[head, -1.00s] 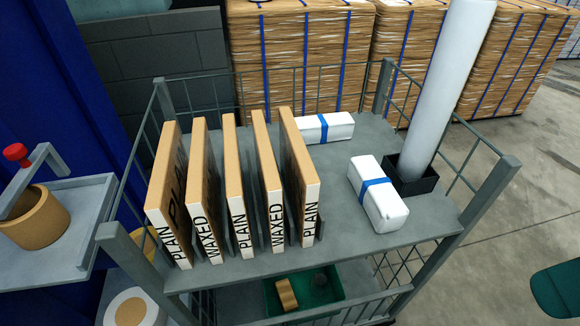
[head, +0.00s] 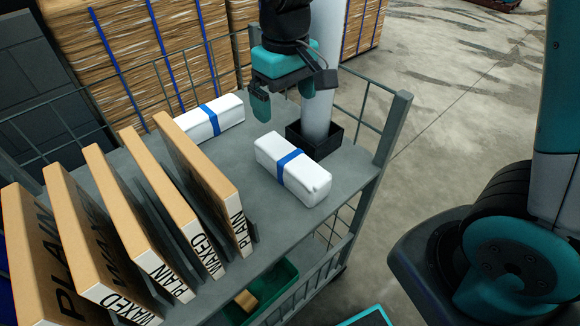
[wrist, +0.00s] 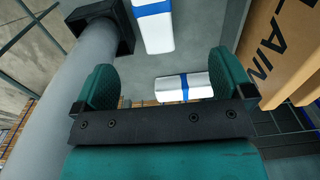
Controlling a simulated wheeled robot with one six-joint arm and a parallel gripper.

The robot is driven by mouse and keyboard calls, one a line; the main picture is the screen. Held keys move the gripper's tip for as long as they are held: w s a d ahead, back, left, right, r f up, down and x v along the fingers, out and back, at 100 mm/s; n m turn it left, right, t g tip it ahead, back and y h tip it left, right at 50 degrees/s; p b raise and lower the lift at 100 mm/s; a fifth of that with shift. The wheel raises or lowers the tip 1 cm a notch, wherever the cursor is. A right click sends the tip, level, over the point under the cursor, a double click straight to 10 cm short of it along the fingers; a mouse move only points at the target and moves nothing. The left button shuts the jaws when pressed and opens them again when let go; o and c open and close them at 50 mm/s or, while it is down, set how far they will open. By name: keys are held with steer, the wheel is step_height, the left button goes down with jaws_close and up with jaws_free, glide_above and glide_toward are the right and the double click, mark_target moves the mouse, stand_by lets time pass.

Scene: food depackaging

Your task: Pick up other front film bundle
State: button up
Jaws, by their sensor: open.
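Two white film bundles with blue bands lie on the cart's top shelf. The front film bundle (head: 305,184) is right of the boxes, near the black holder. The rear film bundle (head: 214,117) lies farther back on the left. My gripper (head: 284,97) is open and empty, above the shelf's back part, right of the rear bundle and beyond the front one. In the wrist view, the rear bundle (wrist: 198,88) shows between the open fingers, apart from them.
A white roll (head: 322,80) stands upright in a black holder (head: 325,146), close beside my gripper. Several upright boxes (head: 205,185) marked PLAIN or WAXED fill the shelf's left. Wire sides and posts (head: 392,130) edge the cart. A green bin (head: 262,292) sits below.

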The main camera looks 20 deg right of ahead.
mark_target(289, 155)
steer(key=f, duration=1.2)
steer(key=shift+w+d, duration=0.1)
steer(key=shift+w, duration=0.15)
steer(key=f, duration=0.5)
steer(key=shift+d+f, duration=0.35)
steer(key=shift+d, duration=0.05)
steer(key=shift+c, duration=0.2)
steer(key=c, duration=1)
